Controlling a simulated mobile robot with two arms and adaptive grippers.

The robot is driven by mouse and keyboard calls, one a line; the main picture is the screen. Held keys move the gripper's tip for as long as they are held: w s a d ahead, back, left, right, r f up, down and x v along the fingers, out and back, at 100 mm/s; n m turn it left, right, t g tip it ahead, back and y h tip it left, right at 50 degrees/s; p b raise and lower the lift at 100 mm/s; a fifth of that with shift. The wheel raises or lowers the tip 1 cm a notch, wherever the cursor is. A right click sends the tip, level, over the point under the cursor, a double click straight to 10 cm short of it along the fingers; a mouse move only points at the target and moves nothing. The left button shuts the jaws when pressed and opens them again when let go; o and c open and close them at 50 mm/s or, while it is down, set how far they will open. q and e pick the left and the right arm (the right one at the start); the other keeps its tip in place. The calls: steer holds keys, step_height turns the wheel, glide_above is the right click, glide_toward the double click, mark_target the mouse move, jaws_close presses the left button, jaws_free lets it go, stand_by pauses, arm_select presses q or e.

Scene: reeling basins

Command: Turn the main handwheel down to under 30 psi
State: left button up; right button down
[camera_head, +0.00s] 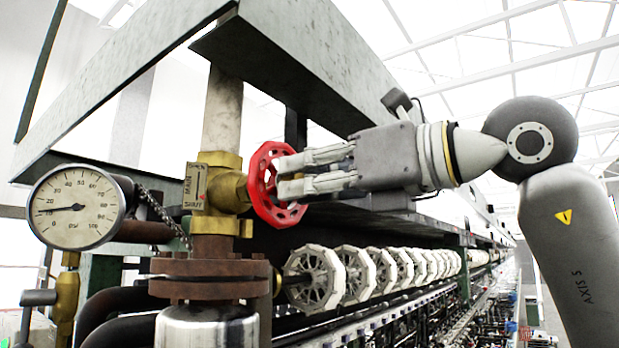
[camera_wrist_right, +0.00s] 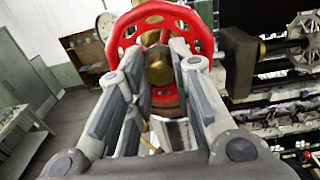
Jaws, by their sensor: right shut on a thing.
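The red main handwheel (camera_head: 259,168) sits on the brass valve (camera_head: 222,182) beside a plate reading MAIN and SHUT. My right gripper (camera_head: 278,178) reaches in from the right, its fingers shut on the wheel. The round psi gauge (camera_head: 78,225) is at the far left. Its needle points left and slightly down, in the low part of the scale, roughly between 10 and 20. My left gripper is not in view.
A rusty flange (camera_head: 208,268) and pipework stand below the valve. A row of pale spoked reels (camera_head: 315,280) runs back to the right under the wheel. A green-grey metal frame (camera_head: 290,50) hangs overhead. A cabinet (camera_wrist_right: 88,58) stands beyond open floor in the wrist view.

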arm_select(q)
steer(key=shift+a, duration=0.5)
arm_select(e)
steer(key=n, duration=1.2)
steer(key=c, duration=1.6)
jaws_free()
steer(key=shift+o, duration=1.2)
steer(key=shift+w+a, duration=0.1)
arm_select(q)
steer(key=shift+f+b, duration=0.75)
arm_select(e)
steer(key=v, duration=0.7)
